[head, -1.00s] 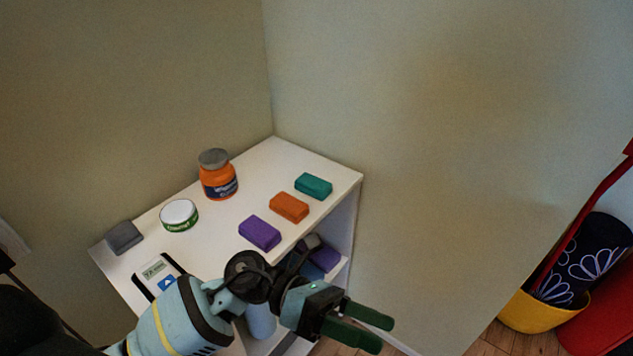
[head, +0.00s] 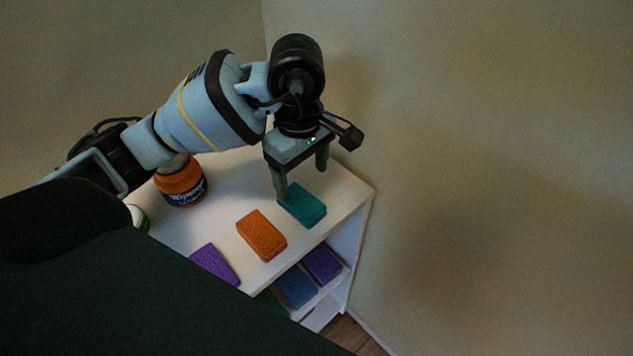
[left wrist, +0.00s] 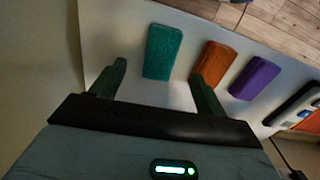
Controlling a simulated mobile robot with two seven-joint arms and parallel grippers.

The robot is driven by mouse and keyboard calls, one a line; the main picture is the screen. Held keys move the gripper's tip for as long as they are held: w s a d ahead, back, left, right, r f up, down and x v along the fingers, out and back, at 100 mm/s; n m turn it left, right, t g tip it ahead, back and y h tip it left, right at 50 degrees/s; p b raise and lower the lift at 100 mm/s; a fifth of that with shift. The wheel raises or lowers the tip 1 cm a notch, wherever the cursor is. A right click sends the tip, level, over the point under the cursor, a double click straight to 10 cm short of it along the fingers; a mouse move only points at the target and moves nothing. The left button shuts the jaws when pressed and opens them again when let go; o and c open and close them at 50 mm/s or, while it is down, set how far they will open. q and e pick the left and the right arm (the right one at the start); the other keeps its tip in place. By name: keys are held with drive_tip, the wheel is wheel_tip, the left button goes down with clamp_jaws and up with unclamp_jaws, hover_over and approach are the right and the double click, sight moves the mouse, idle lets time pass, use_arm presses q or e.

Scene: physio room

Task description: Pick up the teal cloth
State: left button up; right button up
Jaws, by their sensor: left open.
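The teal cloth (head: 302,205) is a folded block lying on the white shelf top near its right corner. It also shows in the left wrist view (left wrist: 162,52), ahead of and between the fingers. My left gripper (head: 301,181) is open and empty, pointing down just above and behind the teal cloth. In the head view one finger tip overlaps the cloth's left edge; I cannot tell whether it touches. In the left wrist view the left gripper (left wrist: 158,78) has its right finger beside the orange cloth (left wrist: 212,62). My right gripper is not in view.
The orange cloth (head: 262,236) and purple cloth (head: 214,264) lie in a row with the teal one on the shelf top (head: 225,225). An orange wipes tub (head: 181,185) stands behind, under my arm. Folded cloths (head: 322,264) fill a lower shelf. Walls stand close behind and right.

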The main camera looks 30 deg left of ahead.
sight(301, 199)
use_arm(q)
drive_tip(key=shift+w+a+r, duration=0.1)
drive_tip(key=shift+s, duration=0.25)
drive_tip(key=shift+s+f, duration=0.1)
drive_tip(key=shift+f, duration=1.2)
drive_tip(key=shift+w+a+f, duration=0.1)
drive_tip(key=shift+f, duration=1.2)
drive_tip(key=shift+w+a+f, duration=0.1)
drive_tip(key=shift+f, duration=1.2)
use_arm(e)
drive_tip(key=shift+s+r, duration=0.1)
drive_tip(key=shift+r, duration=0.05)
use_arm(q)
drive_tip(key=c, duration=1.1)
drive_tip(key=shift+o, duration=0.2)
use_arm(e)
drive_tip(key=shift+s, duration=0.45)
